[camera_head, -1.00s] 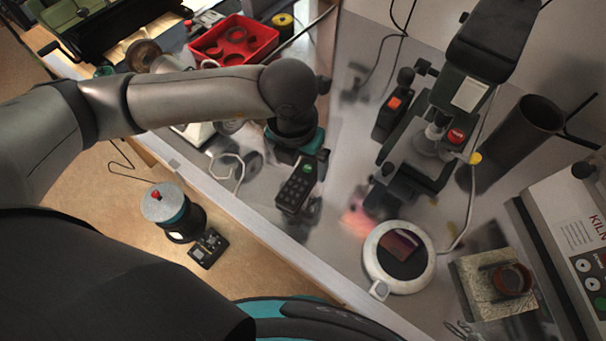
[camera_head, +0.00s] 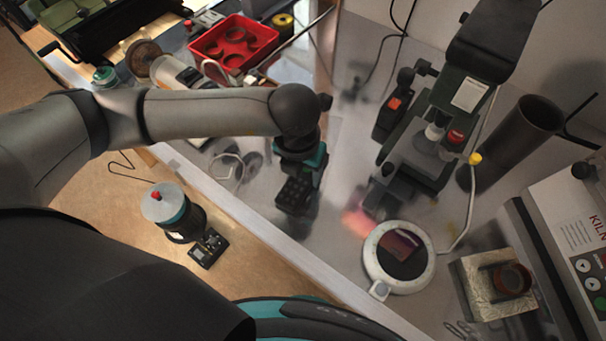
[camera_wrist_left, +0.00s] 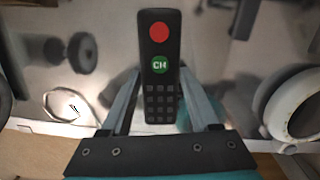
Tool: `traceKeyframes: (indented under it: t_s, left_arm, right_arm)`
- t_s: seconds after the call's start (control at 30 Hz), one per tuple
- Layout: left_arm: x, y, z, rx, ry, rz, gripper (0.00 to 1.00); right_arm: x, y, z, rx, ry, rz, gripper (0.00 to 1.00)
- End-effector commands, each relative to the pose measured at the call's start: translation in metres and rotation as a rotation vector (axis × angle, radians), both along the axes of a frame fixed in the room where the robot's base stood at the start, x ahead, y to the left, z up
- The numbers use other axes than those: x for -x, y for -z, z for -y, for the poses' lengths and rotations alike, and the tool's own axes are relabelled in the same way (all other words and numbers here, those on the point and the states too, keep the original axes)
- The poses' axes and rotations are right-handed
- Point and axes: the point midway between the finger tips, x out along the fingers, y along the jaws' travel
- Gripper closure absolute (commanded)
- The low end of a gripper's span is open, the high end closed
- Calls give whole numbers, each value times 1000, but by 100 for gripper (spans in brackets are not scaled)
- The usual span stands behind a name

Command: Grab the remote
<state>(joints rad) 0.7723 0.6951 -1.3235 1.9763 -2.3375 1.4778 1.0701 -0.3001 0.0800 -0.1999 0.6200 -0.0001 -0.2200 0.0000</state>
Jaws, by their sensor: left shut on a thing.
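The remote (camera_head: 292,195) is black with a keypad and lies on the grey worktop in the middle of the head view, its upper part covered by my left gripper (camera_head: 300,175). In the left wrist view the remote (camera_wrist_left: 160,50) shows a red button, a green CH button and dark keys. The left fingers (camera_wrist_left: 160,95) stand on either side of its keypad half and are shut on it. I cannot tell whether the remote touches the worktop. My right gripper is in neither view.
A microscope (camera_head: 440,120) stands to the right, with a round white-rimmed disc (camera_head: 372,262) in front of it. A dark cylinder (camera_head: 515,140) and a kiln box (camera_head: 570,235) are farther right. A red tray (camera_head: 262,35) is at the back. A spool (camera_head: 180,228) sits left.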

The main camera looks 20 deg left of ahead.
Motion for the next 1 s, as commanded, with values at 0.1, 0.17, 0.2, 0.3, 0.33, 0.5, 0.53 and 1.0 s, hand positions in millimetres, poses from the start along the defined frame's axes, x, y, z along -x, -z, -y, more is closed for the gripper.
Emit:
traceKeyframes:
  t_s: [0.1,0.17,0.2,0.3,0.33,0.5,0.53,1.0]
  left_arm:
    - [0,0,0,0,0,0,65]
    - [0,0,0,0,0,0,72]
    - [0,0,0,0,0,0,76]
    - [0,0,0,0,0,1,88]
    - [0,0,0,0,0,1,91]
    - [0,0,0,0,0,1,100]
    - [0,0,0,0,0,1,100]
    - [-2,-37,0,2,1,6,100]
  right_arm:
    - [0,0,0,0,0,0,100]
    - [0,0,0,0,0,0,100]
    - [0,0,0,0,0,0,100]
    - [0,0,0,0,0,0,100]
    - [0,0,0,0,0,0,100]
    - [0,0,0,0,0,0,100]
    - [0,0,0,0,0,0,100]
    - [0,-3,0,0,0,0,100]
